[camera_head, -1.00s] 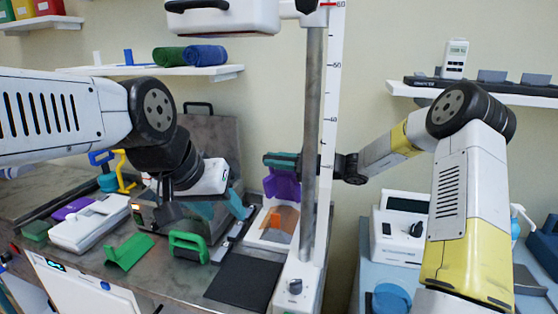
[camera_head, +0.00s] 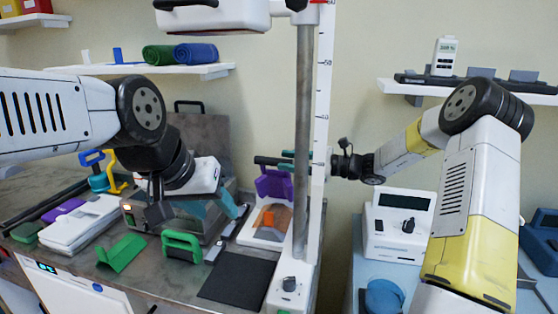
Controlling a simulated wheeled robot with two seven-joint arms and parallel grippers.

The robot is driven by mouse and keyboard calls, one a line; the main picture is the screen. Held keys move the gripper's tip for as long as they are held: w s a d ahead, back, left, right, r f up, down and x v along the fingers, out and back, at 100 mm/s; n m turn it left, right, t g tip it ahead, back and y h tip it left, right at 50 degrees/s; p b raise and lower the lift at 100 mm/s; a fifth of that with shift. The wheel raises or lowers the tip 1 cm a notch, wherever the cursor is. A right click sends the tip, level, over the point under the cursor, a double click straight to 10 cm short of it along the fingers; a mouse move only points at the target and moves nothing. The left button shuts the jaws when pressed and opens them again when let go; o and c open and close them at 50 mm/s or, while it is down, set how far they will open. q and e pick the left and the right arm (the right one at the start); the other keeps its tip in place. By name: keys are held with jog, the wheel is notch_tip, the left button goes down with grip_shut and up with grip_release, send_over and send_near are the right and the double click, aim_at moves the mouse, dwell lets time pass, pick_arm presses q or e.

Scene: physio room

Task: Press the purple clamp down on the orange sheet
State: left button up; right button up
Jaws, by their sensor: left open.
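The purple clamp (camera_head: 274,185) stands upright on a white base (camera_head: 250,237), with a black bar (camera_head: 268,160) along its top. The orange sheet (camera_head: 282,214) lies on the base below the clamp. I cannot tell whether the clamp touches it. My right gripper (camera_head: 300,160) comes in from the right behind the grey pole, which hides part of it. Its teal fingers look spread, near the right end of the black bar. My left gripper (camera_head: 212,207) is open and empty, with teal fingers, left of the clamp and above the bench.
A grey pole (camera_head: 303,130) with a white scale stands just right of the clamp. A small bright orange piece (camera_head: 266,218) sits before the sheet. A green handled block (camera_head: 184,246), a green angled piece (camera_head: 121,252) and a black mat (camera_head: 237,280) lie on the bench.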

jog(key=shift+s+d, duration=0.1)
jog(key=shift+d, duration=0.35)
jog(key=v, duration=0.9)
dwell(0.6)
dwell(0.4)
